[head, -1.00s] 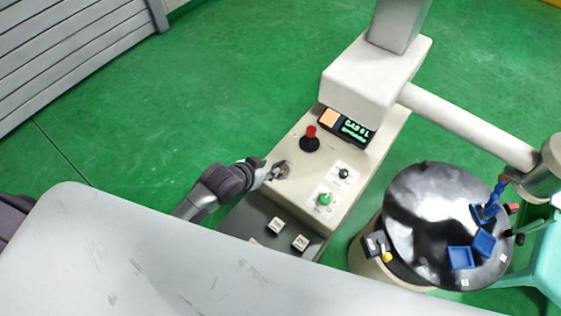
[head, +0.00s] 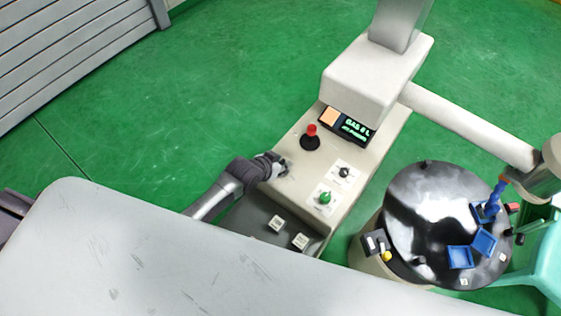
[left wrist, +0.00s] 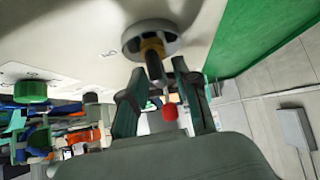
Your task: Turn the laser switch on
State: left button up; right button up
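A round silver switch base with a brass core (left wrist: 152,42) and a dark stem is fixed to the beige console panel; I take it for the laser switch, though no label on it is readable. My left gripper (head: 280,167) is at this switch in the head view and mostly hides it. In the left wrist view, the two fingers of the gripper (left wrist: 160,75) stand apart on either side of the stem, with gaps visible. I cannot tell whether either finger touches it. My right gripper is not in view.
The console (head: 372,177) also carries a red-topped stick (head: 311,131), a green knob (head: 325,198), a small black knob (head: 344,172) and a lit display (head: 357,130). A round dark table (head: 435,200) with blue trays stands at right. Green floor (head: 230,80) is clear behind.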

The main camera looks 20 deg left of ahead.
pick_arm(q)
grip_shut()
